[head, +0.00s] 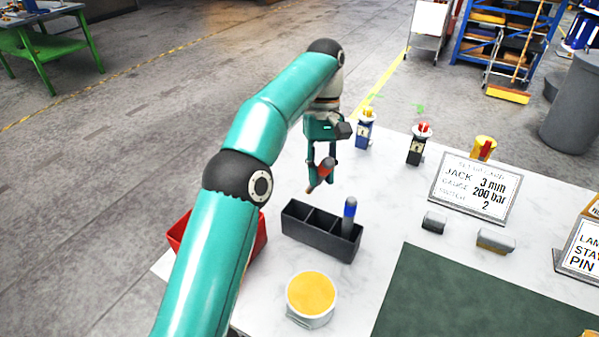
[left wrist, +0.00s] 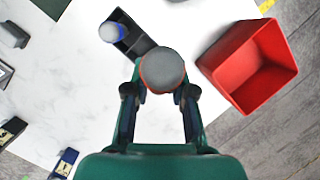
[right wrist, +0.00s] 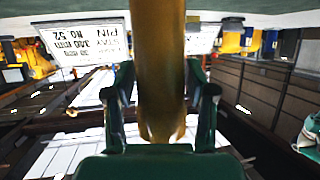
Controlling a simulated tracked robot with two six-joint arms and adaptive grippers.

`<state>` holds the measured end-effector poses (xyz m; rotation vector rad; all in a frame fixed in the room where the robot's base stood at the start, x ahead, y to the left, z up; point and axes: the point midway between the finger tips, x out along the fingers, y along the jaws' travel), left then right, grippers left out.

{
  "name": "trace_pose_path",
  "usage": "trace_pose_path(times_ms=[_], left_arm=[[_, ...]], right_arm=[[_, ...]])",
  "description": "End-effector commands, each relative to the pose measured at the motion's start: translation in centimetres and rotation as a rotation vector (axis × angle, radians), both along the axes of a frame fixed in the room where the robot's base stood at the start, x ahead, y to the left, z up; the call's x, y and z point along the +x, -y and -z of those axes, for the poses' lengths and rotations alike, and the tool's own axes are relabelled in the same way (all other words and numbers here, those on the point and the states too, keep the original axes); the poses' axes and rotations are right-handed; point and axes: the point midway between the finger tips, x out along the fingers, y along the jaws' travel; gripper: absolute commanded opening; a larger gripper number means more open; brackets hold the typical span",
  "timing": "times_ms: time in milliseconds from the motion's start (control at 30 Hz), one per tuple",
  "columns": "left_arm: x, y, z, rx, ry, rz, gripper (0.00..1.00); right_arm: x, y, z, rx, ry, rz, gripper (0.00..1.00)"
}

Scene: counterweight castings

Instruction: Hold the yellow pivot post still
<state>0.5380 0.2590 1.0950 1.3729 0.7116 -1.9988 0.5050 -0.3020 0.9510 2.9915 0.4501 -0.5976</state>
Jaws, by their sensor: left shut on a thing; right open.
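The yellow pivot post (right wrist: 160,60) runs down the middle of the right wrist view. My right gripper (right wrist: 158,85) is open, with one finger on each side of the post and gaps showing between fingers and post. I cannot make out the post in the head view. My left gripper (head: 322,172) is shut on a red-and-grey peg (head: 327,165), held tilted above the table behind the black caddy. In the left wrist view the peg's round grey end (left wrist: 162,68) with a red rim sits between the fingertips of the left gripper (left wrist: 160,85).
A black divided caddy (head: 300,230) holds a blue-topped peg (head: 350,209) in its right compartment. A red bin (left wrist: 225,65) stands beside it. A tub of yellow stuff (head: 311,295), sign cards (head: 474,188), small jacks (head: 417,145) and a green mat (head: 470,290) are on the white table.

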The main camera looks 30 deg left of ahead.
Motion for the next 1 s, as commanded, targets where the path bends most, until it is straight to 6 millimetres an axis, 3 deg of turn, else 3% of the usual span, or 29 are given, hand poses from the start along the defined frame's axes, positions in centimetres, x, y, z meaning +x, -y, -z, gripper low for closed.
trace_pose_path(times_ms=[300,1000], left_arm=[[2.9,4.7,-1.5,-0.089,-0.004,-0.396,0.00],[6.4,12.6,-4.6,-0.195,0.013,-0.837,0.00]], right_arm=[[0.0,0.0,0.0,0.000,0.000,0.000,0.55],[0.0,0.0,0.0,0.000,0.000,0.000,0.55]])
